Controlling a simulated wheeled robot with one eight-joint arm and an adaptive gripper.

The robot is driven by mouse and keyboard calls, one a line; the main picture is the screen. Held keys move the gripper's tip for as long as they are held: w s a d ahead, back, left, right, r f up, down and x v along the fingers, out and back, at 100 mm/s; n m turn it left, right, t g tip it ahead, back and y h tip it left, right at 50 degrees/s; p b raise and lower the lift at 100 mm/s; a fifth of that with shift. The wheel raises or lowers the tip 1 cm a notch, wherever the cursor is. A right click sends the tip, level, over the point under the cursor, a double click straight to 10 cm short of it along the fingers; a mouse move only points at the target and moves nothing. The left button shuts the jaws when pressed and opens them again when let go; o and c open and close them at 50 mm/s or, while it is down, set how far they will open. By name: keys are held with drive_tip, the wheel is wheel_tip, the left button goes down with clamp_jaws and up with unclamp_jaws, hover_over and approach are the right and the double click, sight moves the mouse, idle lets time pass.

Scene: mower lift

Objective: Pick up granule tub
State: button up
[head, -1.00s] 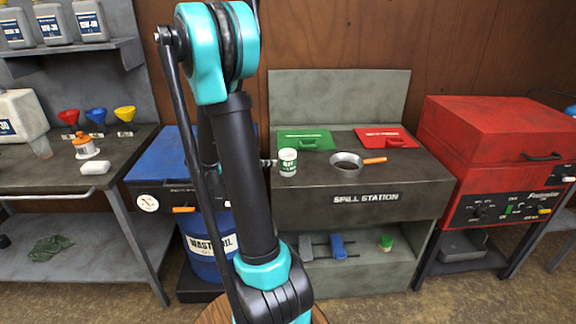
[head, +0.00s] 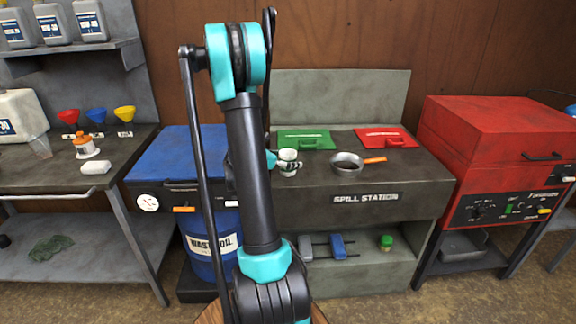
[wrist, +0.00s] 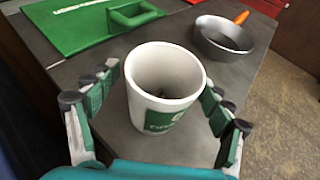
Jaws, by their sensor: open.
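The granule tub (head: 288,157) is a white open-topped tub with a green label. It stands upright near the left end of the spill station top (head: 320,184). In the wrist view the tub (wrist: 160,100) is between the two fingers of my gripper (wrist: 155,115), which is open around it. A gap shows on the left side; the right finger is close to the wall, and I cannot tell if it touches. In the head view my gripper (head: 285,163) partly covers the tub.
A green lidded panel with a handle (head: 304,140) lies behind the tub, and a red one (head: 385,138) to its right. A metal pan with an orange handle (head: 347,162) stands right of the tub. A blue waste oil drum unit (head: 180,150) is on the left.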

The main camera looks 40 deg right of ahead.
drive_tip(key=x, duration=0.3)
drive_tip(key=shift+d+f, duration=0.15)
drive_tip(key=shift+f, duration=0.1)
drive_tip(key=shift+c, duration=0.6)
drive_tip(key=c, duration=1.3)
